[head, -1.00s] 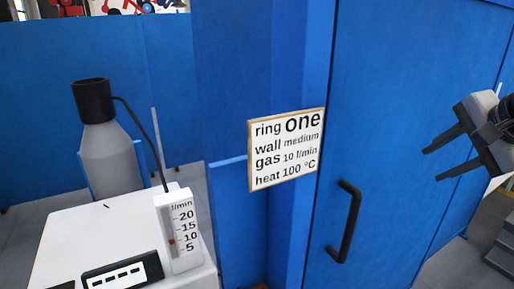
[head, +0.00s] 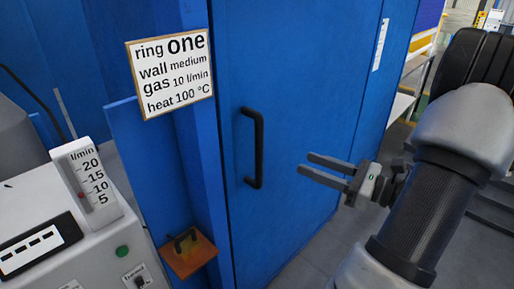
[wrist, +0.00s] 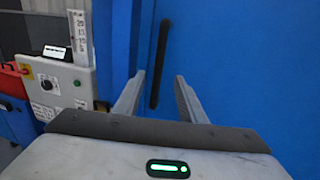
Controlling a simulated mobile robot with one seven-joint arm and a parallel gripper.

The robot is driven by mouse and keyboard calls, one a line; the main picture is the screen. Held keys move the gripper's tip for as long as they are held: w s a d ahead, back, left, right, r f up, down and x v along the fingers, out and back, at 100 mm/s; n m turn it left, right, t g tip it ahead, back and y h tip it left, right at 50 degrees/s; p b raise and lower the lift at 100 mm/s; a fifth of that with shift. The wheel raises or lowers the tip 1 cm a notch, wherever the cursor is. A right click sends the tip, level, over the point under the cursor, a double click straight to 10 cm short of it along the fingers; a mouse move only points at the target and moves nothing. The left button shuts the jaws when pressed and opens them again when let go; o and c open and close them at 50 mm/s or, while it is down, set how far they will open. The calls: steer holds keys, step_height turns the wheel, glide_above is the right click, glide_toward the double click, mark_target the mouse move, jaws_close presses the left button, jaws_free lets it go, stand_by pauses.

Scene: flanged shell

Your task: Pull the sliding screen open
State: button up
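The sliding screen (head: 300,75) is a tall blue panel with a black vertical bar handle (head: 253,148) near its left edge. The handle also shows in the wrist view (wrist: 160,62), upright beyond and between my fingers. My gripper (head: 308,166) is open and empty, its two fingers pointing left toward the handle. A clear gap remains between the fingertips and the handle in the head view. The wrist view also shows the open fingers (wrist: 158,82) with nothing between them at their own depth.
A sign (head: 170,72) hangs on the blue post left of the screen. Below it an orange-brown block (head: 188,256) with a dark handle sticks out. A white control box (head: 70,215) with a flow gauge stands at the left. Grey floor is clear below the screen.

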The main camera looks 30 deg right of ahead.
mark_target(259, 146)
steer(key=x, duration=1.6)
steer(key=shift+w+a, duration=0.15)
jaws_close()
